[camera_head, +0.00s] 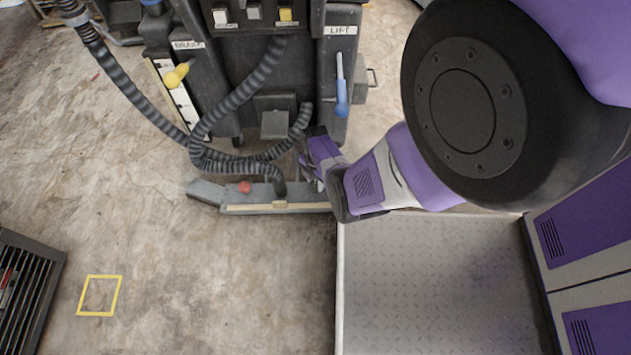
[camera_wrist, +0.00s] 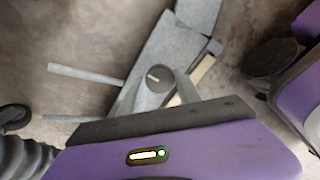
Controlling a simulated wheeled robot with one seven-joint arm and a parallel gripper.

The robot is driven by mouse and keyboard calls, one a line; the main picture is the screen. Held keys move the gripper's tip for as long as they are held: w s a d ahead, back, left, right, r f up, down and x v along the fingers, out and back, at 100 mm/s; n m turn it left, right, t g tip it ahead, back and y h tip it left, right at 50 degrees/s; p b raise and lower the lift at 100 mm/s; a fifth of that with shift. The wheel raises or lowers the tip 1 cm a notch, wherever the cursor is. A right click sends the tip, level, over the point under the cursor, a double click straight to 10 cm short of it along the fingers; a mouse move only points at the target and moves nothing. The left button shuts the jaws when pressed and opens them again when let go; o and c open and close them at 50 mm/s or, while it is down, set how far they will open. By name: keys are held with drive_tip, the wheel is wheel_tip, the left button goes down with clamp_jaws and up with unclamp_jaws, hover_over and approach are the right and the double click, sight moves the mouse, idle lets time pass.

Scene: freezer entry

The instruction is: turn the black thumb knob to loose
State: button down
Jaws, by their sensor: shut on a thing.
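The black thumb knob (camera_wrist: 159,78) is a small dark disc with a short pale mark, seen in the wrist view on a grey floor bar. The mark lies slightly tilted from horizontal. My gripper (camera_wrist: 162,88) has its two grey fingers on either side of the knob and is shut on it. In the head view my gripper (camera_head: 312,178) is at the right end of the low grey bar (camera_head: 215,192). The knob is hidden there behind my gripper. No loose or tight lettering can be read.
A dark machine (camera_head: 270,70) with a blue lever (camera_head: 342,98), a yellow knob (camera_head: 177,75) and ribbed hoses (camera_head: 130,90) stands behind the bar. A red knob (camera_head: 245,187) is on the bar. Concrete floor (camera_head: 210,280) in front is mostly clear. A dark grille (camera_head: 25,290) is at left.

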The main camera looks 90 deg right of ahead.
sight(315, 184)
idle(0.4)
drive_tip(key=c, duration=0.9)
unclamp_jaws()
drive_tip(key=shift+o, duration=0.2)
wheel_tip(315, 184, up, 8)
drive_tip(key=p, duration=0.5)
drive_tip(key=shift+f, duration=0.1)
drive_tip(key=shift+f, duration=0.1)
